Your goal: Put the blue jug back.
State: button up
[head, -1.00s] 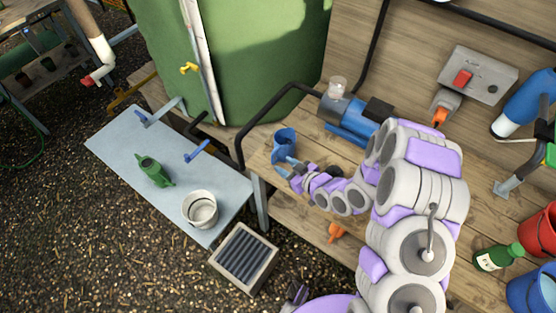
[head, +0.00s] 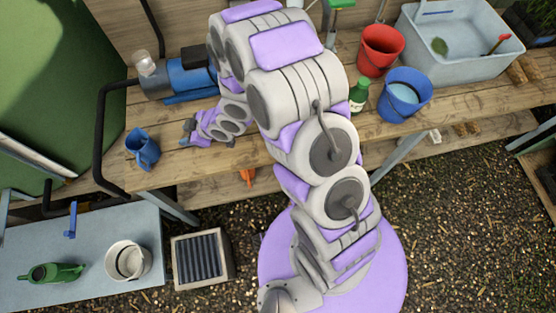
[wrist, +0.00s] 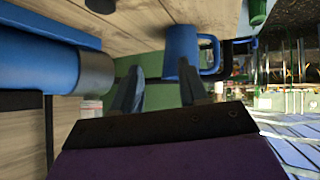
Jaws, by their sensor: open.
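The blue jug (head: 142,155) stands on the wooden bench (head: 170,172) near its left end in the head view. My gripper (head: 188,133) is just right of it, apart from it, low over the bench top. In the wrist view the bench appears overhead, and the blue jug (wrist: 180,50) shows beyond the fingers with its handle to the right. My gripper (wrist: 160,90) is open there, with nothing visible between its fingers.
A blue pump (head: 190,75) stands behind my gripper. A black pipe (head: 98,140) bends down at the bench's left end. Red (head: 380,50) and blue (head: 405,95) buckets stand right.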

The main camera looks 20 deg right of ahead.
jog(key=s+d+r+m+h, duration=0.2)
jog(key=d+r+m+h, duration=0.15)
jog(key=d+r, duration=0.55)
jog(key=s+d+r+m+h, duration=0.3)
jog(key=d+r+h, duration=0.2)
jog(key=d, duration=0.8)
jog(key=s+d+r+m+g, duration=0.1)
jog(key=s+r+m+g, duration=0.1)
jog(key=s, duration=0.7)
jog(key=s+d+r+m+g, duration=0.2)
jog(key=s+r, duration=0.3)
jog(key=s, duration=0.3)
jog(key=s+d+r+m+g, duration=0.2)
jog(key=s+r+m, duration=0.1)
jog(key=s, duration=0.6)
jog(key=shift+s+r+g, duration=0.35)
jog(key=shift+g, duration=0.05)
